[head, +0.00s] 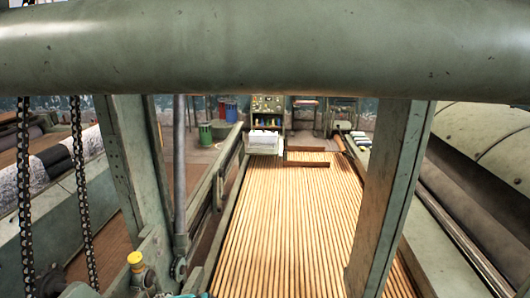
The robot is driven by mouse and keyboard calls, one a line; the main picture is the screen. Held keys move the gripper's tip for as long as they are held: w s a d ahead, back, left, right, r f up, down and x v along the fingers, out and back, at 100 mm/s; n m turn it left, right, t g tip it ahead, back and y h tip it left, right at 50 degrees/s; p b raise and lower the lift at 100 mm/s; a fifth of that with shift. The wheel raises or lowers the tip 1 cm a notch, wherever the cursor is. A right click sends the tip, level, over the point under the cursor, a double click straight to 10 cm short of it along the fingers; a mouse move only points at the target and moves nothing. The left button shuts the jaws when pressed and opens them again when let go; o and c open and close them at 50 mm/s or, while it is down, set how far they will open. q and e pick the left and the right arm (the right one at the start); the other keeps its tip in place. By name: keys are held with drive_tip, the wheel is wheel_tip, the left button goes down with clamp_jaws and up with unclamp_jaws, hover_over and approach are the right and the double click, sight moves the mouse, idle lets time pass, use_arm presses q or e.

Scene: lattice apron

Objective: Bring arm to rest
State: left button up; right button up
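Neither of my grippers shows in the head view, and I cannot make out either arm. A small teal bit shows at the bottom edge, too cut off to identify. The slatted wooden lattice apron (285,225) runs away from me down the middle, between machine sides. It looks bare along most of its length.
A thick green beam (270,50) crosses the top of the view. Green posts stand left (135,160) and right (392,190). Chains (80,190) hang at left. A yellow-topped fitting (137,265) is low left. A white stack (263,141) sits at the far end.

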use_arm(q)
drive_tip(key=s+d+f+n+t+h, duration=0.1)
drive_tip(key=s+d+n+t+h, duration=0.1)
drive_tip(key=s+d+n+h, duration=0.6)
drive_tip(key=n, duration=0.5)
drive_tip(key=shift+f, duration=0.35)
